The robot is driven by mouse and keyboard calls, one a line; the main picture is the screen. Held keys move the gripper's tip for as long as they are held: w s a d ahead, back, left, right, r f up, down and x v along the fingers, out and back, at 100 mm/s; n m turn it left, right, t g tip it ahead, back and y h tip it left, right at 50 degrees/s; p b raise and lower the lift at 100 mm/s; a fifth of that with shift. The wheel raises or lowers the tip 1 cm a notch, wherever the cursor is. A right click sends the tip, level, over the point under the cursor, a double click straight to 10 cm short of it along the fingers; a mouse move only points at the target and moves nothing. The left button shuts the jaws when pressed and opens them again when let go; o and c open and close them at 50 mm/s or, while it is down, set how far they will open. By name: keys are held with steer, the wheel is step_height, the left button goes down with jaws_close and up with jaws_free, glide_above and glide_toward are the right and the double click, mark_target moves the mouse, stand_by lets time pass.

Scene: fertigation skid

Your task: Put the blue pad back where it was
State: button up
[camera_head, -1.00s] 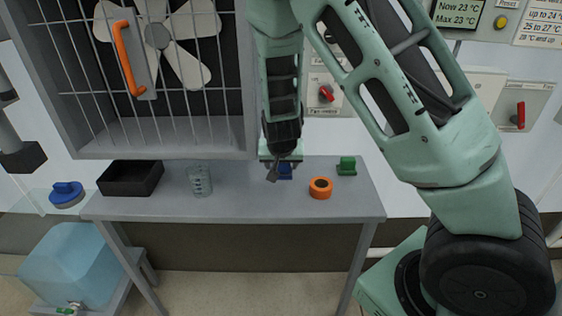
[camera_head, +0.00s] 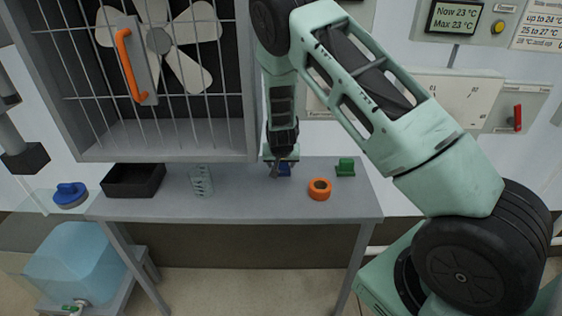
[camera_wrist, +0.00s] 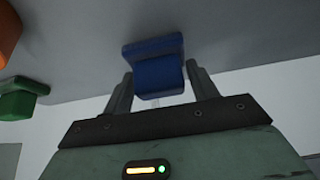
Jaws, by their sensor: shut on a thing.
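The blue pad (camera_wrist: 157,72) sits between the two fingers of my gripper (camera_wrist: 158,88) in the wrist view, with a wider blue base on its far side against the grey surface. In the head view the blue pad (camera_head: 285,169) is at the back of the grey table, partly hidden by my gripper (camera_head: 279,168). My gripper is shut on it. The pad is at or very near the table top; I cannot tell whether it touches.
A clear glass (camera_head: 201,181) and a black tray (camera_head: 133,180) stand left. The barred fan cage (camera_head: 170,135) overhangs the back left.

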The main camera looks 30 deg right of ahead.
steer(key=shift+w+d+f, duration=0.1)
steer(key=shift+w, duration=0.05)
steer(key=o, duration=0.9)
